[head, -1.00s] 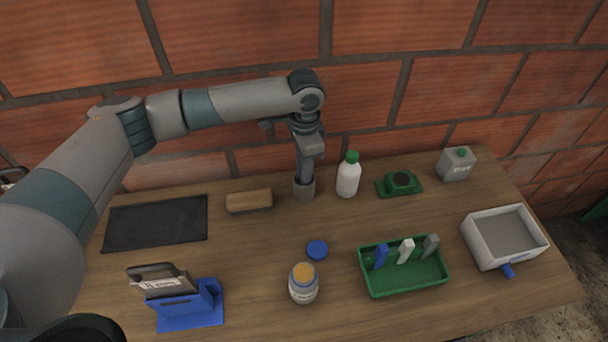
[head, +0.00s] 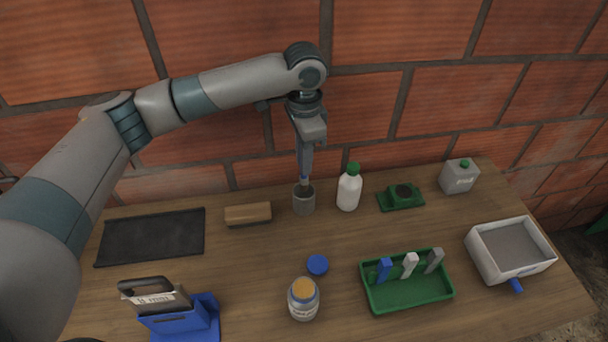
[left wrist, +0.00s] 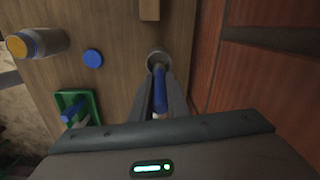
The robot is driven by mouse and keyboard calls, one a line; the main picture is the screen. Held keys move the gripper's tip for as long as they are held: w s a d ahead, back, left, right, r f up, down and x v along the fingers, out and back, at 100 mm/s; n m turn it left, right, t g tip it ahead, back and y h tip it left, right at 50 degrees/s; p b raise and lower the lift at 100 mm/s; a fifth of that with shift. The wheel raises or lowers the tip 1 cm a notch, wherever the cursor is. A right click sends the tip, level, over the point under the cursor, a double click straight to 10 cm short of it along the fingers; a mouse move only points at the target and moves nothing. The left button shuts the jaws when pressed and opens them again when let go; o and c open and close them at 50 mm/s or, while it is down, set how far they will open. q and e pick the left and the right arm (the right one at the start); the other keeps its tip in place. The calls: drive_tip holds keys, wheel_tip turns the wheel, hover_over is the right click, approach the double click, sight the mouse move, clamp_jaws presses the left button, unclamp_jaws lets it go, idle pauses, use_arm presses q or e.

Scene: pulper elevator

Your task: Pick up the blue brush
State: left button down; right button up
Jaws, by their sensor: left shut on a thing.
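The blue brush (left wrist: 160,88) is between the fingers of my left gripper (left wrist: 160,105), which is shut on its blue handle. In the head view my left gripper (head: 304,172) points straight down above the grey cup (head: 304,203). A short blue part of the brush (head: 304,182) shows between the fingertips and the cup. The brush is upright, and its lower end is at or inside the cup mouth; I cannot tell how deep. The cup also shows in the left wrist view (left wrist: 158,58). My right gripper is not in view.
A white bottle (head: 349,188) with a green cap stands close right of the cup, and a wooden block (head: 248,214) lies to its left. A green tray (head: 408,296), a jar (head: 303,300) and a blue lid (head: 317,265) are nearer. The brick wall rises behind.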

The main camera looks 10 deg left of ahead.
use_arm(q)
drive_tip(key=shift+r, duration=1.45)
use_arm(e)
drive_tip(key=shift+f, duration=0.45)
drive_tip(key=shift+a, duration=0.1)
